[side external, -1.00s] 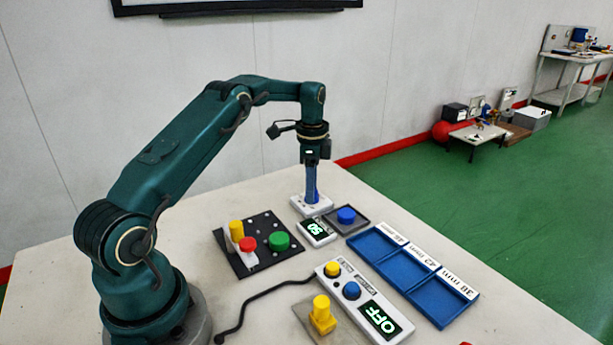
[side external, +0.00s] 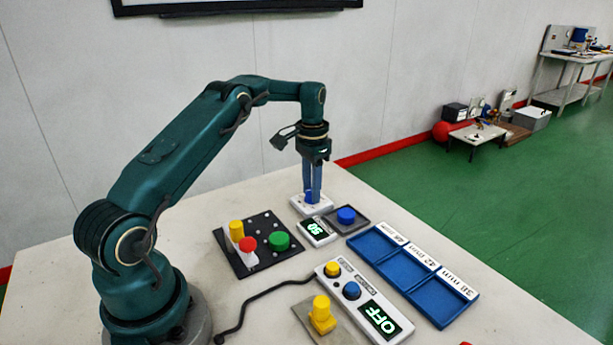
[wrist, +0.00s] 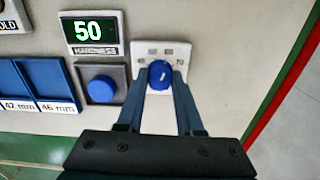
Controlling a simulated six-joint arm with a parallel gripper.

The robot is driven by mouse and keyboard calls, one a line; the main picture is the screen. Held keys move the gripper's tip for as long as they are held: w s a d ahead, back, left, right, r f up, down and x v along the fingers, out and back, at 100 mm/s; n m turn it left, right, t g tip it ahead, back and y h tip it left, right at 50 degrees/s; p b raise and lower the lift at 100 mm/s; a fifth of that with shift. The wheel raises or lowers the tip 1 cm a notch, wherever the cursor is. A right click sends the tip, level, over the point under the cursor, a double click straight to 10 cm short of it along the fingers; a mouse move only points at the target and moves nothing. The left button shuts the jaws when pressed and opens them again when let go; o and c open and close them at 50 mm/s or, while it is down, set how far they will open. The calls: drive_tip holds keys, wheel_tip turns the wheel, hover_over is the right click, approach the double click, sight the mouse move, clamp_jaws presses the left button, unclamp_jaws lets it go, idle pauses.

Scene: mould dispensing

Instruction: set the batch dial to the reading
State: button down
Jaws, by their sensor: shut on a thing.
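The batch dial is a blue knob (wrist: 160,75) with a white pointer line, on a white plate (wrist: 151,48) with small printed marks around it. The mark on the right reads 70; the others are too small to read surely. The pointer line tilts up and slightly right, between the top-right mark and the 70. My gripper (side external: 311,196) points straight down, its blue fingers on either side of the knob and shut on it. The hardness display (wrist: 90,32) beside the plate reads 50; it also shows in the side view (side external: 317,231).
A blue button on a grey base (wrist: 101,90) stands close to the dial. Blue trays (side external: 411,276) with mm labels lie at the right. A panel reading OFF (side external: 380,319), a black board with coloured knobs (side external: 262,264) and a yellow part (side external: 322,318) are nearer my base.

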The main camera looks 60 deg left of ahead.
drive_tip(key=n, duration=0.4)
drive_tip(key=shift+n, duration=2.2)
drive_tip(key=c, duration=0.5)
unclamp_jaws()
drive_tip(key=shift+c, duration=0.2)
drive_tip(key=shift+r, duration=2.6)
